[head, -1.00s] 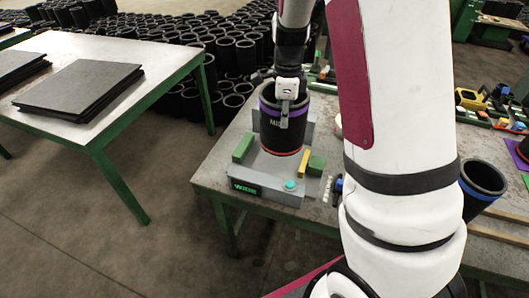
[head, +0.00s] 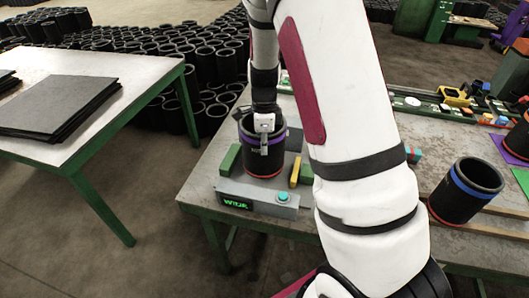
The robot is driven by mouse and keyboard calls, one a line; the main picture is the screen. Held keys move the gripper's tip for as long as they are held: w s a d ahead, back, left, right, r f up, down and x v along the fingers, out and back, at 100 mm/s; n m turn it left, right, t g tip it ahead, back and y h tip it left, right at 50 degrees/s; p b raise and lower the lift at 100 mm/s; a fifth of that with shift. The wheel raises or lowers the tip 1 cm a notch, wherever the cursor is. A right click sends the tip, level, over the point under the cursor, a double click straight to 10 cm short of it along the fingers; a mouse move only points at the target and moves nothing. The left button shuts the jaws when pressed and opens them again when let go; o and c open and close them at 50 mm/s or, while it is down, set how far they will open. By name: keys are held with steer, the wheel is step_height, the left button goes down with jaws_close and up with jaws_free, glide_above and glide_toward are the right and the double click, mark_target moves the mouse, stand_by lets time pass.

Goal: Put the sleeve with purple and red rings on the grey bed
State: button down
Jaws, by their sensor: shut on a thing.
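The black sleeve with purple and red rings (head: 264,160) stands upright on the grey bed (head: 262,203), or very close above it, between the bed's green and yellow blocks. The purple ring is near its top and the red ring at its bottom edge. My gripper (head: 264,138) comes down from above and is shut on the sleeve's near wall. The contact between sleeve and bed is too small to tell for sure. The bed's front has a dark display with green letters (head: 236,203) and a round teal button (head: 283,196).
Another black sleeve with blue and red rings (head: 464,190) stands on the right of the workbench. A black sleeve (head: 518,140) stands by a purple mat at the right edge. Dark sheets (head: 60,105) lie on the left table. Many black sleeves fill the floor behind.

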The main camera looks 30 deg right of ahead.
steer(key=shift+f, duration=1.5)
steer(key=c, duration=1.8)
jaws_free()
steer(key=shift+o, duration=0.2)
